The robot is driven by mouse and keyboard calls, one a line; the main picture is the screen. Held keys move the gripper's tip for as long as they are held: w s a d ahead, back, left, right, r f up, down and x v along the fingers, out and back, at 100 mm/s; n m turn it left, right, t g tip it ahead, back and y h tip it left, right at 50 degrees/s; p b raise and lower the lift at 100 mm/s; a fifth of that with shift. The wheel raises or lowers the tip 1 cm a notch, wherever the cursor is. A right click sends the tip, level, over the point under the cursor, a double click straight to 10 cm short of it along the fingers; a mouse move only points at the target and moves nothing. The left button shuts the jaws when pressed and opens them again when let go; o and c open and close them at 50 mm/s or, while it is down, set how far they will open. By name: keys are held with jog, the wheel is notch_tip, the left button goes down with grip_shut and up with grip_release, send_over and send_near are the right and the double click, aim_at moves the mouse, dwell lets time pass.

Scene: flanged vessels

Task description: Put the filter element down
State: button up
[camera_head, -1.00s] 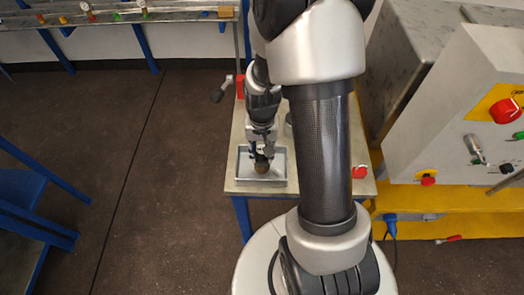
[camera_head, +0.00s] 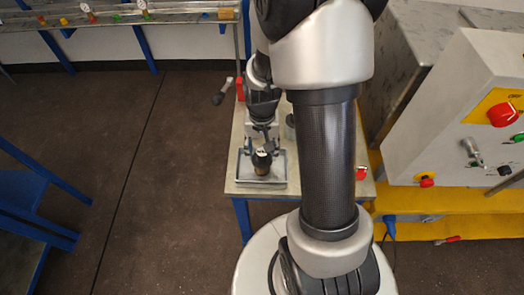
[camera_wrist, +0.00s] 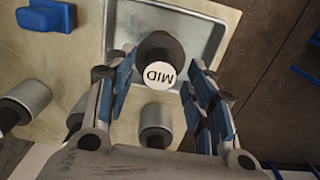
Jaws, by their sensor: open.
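The filter element, a dark cylinder with a round white end marked "MID", stands in a shallow grey metal tray (camera_head: 281,170) on the table. It shows in the wrist view (camera_wrist: 160,62) and, small, in the head view (camera_head: 261,164). My gripper (camera_wrist: 162,88) is open, with one blue-padded finger on each side of the element and visible gaps on both sides. In the head view my gripper (camera_head: 262,146) is just above and behind the element. The element's lower part is hidden in the wrist view.
Several grey cylinders, one here (camera_wrist: 156,122), stand on the table beside the tray. A blue block (camera_wrist: 46,14) lies near them. A red knob (camera_head: 361,173) is at the table's right. A control panel (camera_head: 470,120) stands to the right; open floor lies left.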

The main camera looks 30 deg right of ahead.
jog(key=s+a+r+n+t+p, duration=0.1)
jog(key=s+a+r+n, duration=0.15)
jog(key=r, duration=0.75)
jog(key=s+a+r+n+t+p, duration=0.1)
jog(key=s+a+r+p, duration=0.15)
jog(key=r, duration=0.85)
jog(key=s+a+r+n+t, duration=0.2)
jog(key=s+a+r, duration=0.3)
jog(key=s, duration=0.3)
jog(key=shift+s+a+r+n+t+b, duration=0.35)
jog(key=shift+r+n+b, duration=0.1)
jog(key=shift+r+n, duration=0.3)
jog(key=shift+w, duration=0.1)
